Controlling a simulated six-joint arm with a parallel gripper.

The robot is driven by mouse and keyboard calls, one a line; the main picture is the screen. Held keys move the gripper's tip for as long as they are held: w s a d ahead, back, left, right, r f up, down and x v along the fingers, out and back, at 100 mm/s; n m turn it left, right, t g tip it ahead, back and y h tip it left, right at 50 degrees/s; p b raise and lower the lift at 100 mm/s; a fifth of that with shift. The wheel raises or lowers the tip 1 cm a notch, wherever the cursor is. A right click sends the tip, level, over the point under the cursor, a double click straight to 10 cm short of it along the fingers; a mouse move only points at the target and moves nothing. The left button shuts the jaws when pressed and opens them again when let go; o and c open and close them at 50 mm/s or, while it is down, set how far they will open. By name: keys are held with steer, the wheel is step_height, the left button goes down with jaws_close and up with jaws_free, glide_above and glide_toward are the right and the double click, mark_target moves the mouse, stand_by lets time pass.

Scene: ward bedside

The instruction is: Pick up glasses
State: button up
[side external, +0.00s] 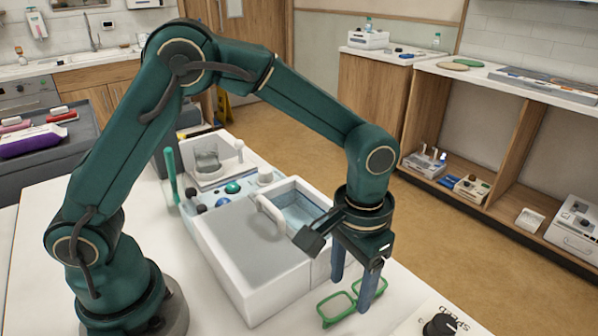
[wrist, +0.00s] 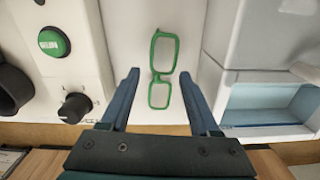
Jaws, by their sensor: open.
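The green-framed glasses (side external: 349,301) lie on the white table top, near its right edge in the side view. In the wrist view the glasses (wrist: 163,68) stand lengthwise in the picture, between and beyond the fingertips. My gripper (side external: 355,306) points down with its blue fingers above or beside the glasses; the side view does not show the exact height. In the wrist view my gripper (wrist: 158,74) is open, one finger on each side of the glasses, with nothing held. One finger partly covers the glasses in the side view.
A white machine with a basin (side external: 262,262) stands left of the glasses; its blue-lined compartment shows in the wrist view (wrist: 262,98). A white box with a black knob (side external: 445,325) and a green button (wrist: 53,42) stands on the other side. The glasses lie in the narrow gap.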

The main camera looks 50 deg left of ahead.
mark_target(347, 301)
steer(key=shift+f, duration=1.95)
